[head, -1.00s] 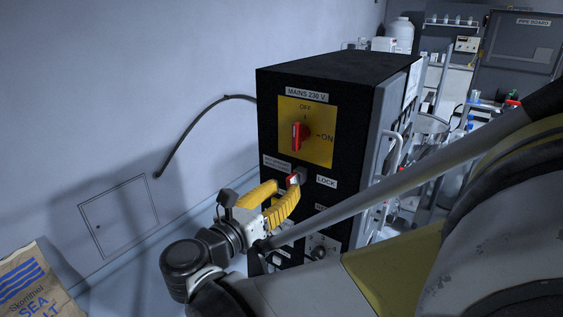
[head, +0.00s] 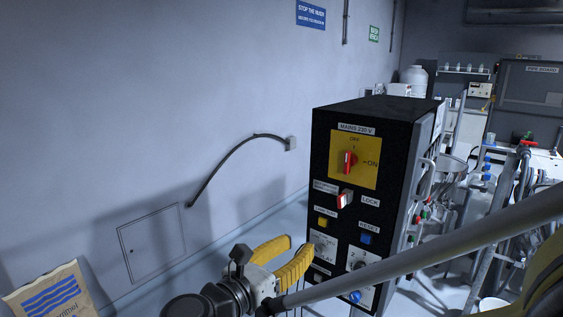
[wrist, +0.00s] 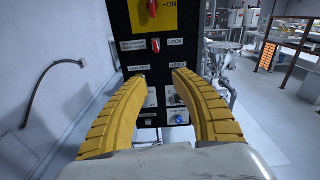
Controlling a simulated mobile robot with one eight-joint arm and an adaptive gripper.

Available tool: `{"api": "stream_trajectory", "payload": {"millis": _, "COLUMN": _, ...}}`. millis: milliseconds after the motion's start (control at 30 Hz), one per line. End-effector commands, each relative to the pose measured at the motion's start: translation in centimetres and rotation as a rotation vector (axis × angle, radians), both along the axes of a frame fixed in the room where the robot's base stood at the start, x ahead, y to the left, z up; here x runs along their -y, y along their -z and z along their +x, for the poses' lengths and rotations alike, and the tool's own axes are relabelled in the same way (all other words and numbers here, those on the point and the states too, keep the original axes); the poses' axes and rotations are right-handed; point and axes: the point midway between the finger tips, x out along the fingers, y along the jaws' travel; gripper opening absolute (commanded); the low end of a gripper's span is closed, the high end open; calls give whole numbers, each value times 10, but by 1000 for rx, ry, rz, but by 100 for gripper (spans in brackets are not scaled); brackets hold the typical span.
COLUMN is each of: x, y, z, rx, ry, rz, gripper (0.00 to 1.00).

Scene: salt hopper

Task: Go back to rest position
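My gripper (head: 293,258) has two yellow fingers and hangs in front of the lower part of a black control cabinet (head: 389,113). In the wrist view the gripper (wrist: 158,80) is open, its fingertips apart with nothing between them. The cabinet carries a red mains switch (head: 347,161) on a yellow plate, its handle upright toward OFF. Below it a red lock piece (head: 345,198) sits beside the LOCK label, clear of my fingers. The lock also shows in the wrist view (wrist: 156,45).
A blue reset button (head: 366,239) and a yellow lamp-test button (head: 323,222) are on the cabinet front. A paper salt sack (head: 50,297) stands at lower left. A cable (head: 232,157) runs along the wall. Frames and equipment crowd the right side; the space left of the cabinet is free.

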Motion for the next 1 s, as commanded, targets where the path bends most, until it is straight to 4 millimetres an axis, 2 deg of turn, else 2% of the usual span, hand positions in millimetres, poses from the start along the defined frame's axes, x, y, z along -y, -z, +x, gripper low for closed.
{"api": "stream_trajectory", "payload": {"millis": 33, "x": 16, "y": 5, "z": 1, "rx": -2, "ry": 18, "rz": 60, "gripper": 32}}
{"api": "stream_trajectory", "payload": {"millis": 233, "x": 65, "y": 31, "z": -1, "rx": 10, "ry": 91, "rz": 359, "gripper": 32}}
{"api": "stream_trajectory", "payload": {"millis": 367, "x": 98, "y": 51, "z": -11, "rx": 39, "ry": 170, "rz": 595, "gripper": 32}}
{"api": "stream_trajectory", "payload": {"millis": 467, "x": 125, "y": 70, "z": -26, "rx": 85, "ry": 267, "rz": 825, "gripper": 32}}
{"api": "stream_trajectory", "payload": {"millis": 600, "x": 161, "y": 105, "z": -64, "rx": 224, "ry": 502, "rz": 1276, "gripper": 32}}
{"api": "stream_trajectory", "payload": {"millis": 700, "x": 174, "y": 128, "z": -98, "rx": 396, "ry": 742, "rz": 1655, "gripper": 32}}
{"api": "stream_trajectory", "payload": {"millis": 800, "x": 174, "y": 141, "z": -124, "rx": 584, "ry": 978, "rz": 1974, "gripper": 32}}
{"api": "stream_trajectory", "payload": {"millis": 900, "x": 170, "y": 147, "z": -140, "rx": 745, "ry": 1171, "rz": 2204, "gripper": 32}}
{"api": "stream_trajectory", "payload": {"millis": 1000, "x": 167, "y": 148, "z": -147, "rx": 856, "ry": 1297, "rz": 2342, "gripper": 32}}
